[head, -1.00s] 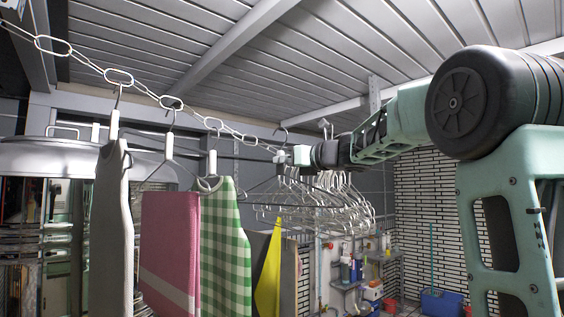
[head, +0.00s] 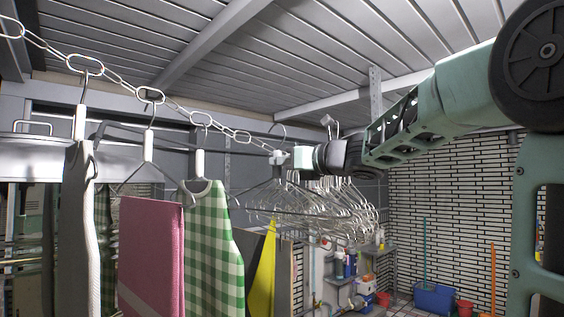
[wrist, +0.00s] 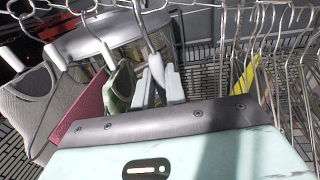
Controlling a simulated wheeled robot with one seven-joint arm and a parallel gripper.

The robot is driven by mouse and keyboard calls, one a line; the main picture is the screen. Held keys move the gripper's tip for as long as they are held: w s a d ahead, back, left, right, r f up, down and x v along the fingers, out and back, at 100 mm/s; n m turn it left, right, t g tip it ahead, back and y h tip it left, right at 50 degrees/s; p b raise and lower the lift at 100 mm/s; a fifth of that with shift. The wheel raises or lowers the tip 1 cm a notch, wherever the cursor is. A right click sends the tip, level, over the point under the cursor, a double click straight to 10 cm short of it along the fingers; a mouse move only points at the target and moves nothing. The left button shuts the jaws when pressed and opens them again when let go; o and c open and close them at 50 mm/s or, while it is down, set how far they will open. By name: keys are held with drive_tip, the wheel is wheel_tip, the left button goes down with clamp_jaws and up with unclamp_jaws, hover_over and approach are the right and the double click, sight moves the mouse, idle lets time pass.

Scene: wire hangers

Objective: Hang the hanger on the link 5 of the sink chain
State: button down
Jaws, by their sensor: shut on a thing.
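The sink chain (head: 124,84) slopes from the upper left down toward my gripper, with several large oval links; it also crosses the top of the wrist view. My gripper (head: 288,157) is shut on the white neck of a wire hanger (head: 278,157). The hanger's hook rises above the jaws, and in the head view it shows just right of a lower link (head: 242,137); I cannot tell whether they touch. In the wrist view, the jaws (wrist: 160,88) close around the white neck, and the hook reaches up to the chain's height. The hanger's lower wires overlap the hangers behind.
Cloth-covered hangers hang from upper links: grey (head: 70,200), pink (head: 150,250), green checkered (head: 212,240). A yellow cloth (head: 263,275) and a dense bunch of wire hangers (head: 335,210) are behind. Shelves and a blue bucket (head: 435,298) stand back right.

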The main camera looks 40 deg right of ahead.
drive_tip(key=shift+b, duration=0.4)
drive_tip(key=shift+w+a+b, duration=0.3)
drive_tip(key=shift+w, duration=1.35)
drive_tip(key=shift+w+a+b, duration=0.25)
drive_tip(key=shift+w+a, duration=0.05)
drive_tip(key=shift+w, duration=1.3)
drive_tip(key=shift+w+a+b, duration=0.3)
drive_tip(key=shift+w, duration=1.35)
drive_tip(key=shift+w+a+f+b, duration=0.1)
drive_tip(key=shift+w+f+b, duration=0.65)
drive_tip(key=shift+b, duration=0.25)
drive_tip(key=shift+w+a+f+b, duration=0.1)
drive_tip(key=shift+w+f+b, duration=0.15)
drive_tip(key=shift+w, duration=0.4)
drive_tip(key=shift+f+b, duration=0.25)
drive_tip(key=shift+b, duration=0.2)
drive_tip(key=c, duration=1.4)
unclamp_jaws()
drive_tip(key=shift+o, duration=0.2)
